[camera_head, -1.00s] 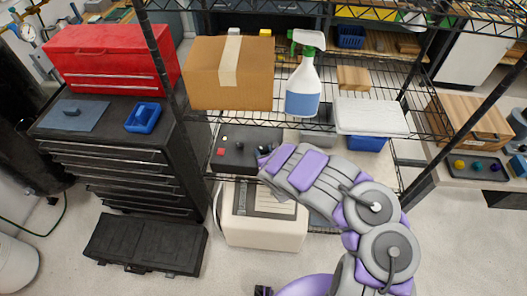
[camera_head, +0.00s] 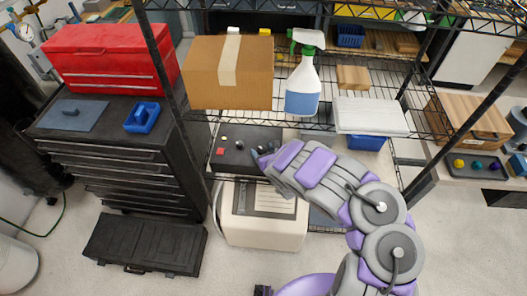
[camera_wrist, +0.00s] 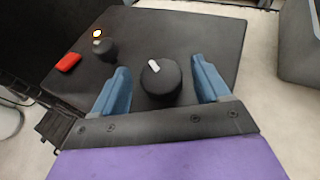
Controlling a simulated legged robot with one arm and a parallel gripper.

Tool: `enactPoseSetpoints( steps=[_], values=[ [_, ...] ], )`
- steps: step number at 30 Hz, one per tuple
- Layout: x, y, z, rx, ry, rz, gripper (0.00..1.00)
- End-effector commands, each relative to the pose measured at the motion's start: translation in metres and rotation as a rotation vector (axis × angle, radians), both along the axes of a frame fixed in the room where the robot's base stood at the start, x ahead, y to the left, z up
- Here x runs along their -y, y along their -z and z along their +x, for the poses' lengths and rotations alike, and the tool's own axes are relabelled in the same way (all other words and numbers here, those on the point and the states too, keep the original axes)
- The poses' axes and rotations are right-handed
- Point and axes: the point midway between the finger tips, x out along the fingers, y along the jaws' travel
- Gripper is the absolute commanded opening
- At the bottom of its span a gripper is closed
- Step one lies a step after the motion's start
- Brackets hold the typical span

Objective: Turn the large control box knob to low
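The control box (camera_head: 232,161) is a dark box on the wire rack's lower shelf in the head view. In the wrist view, its dark top face (camera_wrist: 200,35) carries a large round black knob (camera_wrist: 161,82) with a white pointer mark. The pointer is at the knob's upper left edge. My gripper (camera_wrist: 160,66) has blue fingers, spread open on either side of this knob, with a gap showing on each side. I cannot tell how far the fingertips are above the face. In the head view, my gripper (camera_head: 258,156) is at the box's right part, mostly hidden by my wrist.
A cardboard box (camera_head: 205,75) and spray bottle (camera_head: 302,92) stand on the shelf above. A rack post (camera_head: 163,65) rises left.

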Motion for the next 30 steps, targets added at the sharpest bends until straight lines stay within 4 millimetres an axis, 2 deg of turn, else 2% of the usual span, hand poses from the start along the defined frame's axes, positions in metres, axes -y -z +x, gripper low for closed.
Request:
enactPoseSetpoints(
  steps=[11,30],
  values=[
    [0.003,-0.001,-0.006,-0.006,0.001,-0.004,0.75],
    [0.036,-0.034,-0.073,-0.004,-0.004,-0.007,0.75]
  ],
)
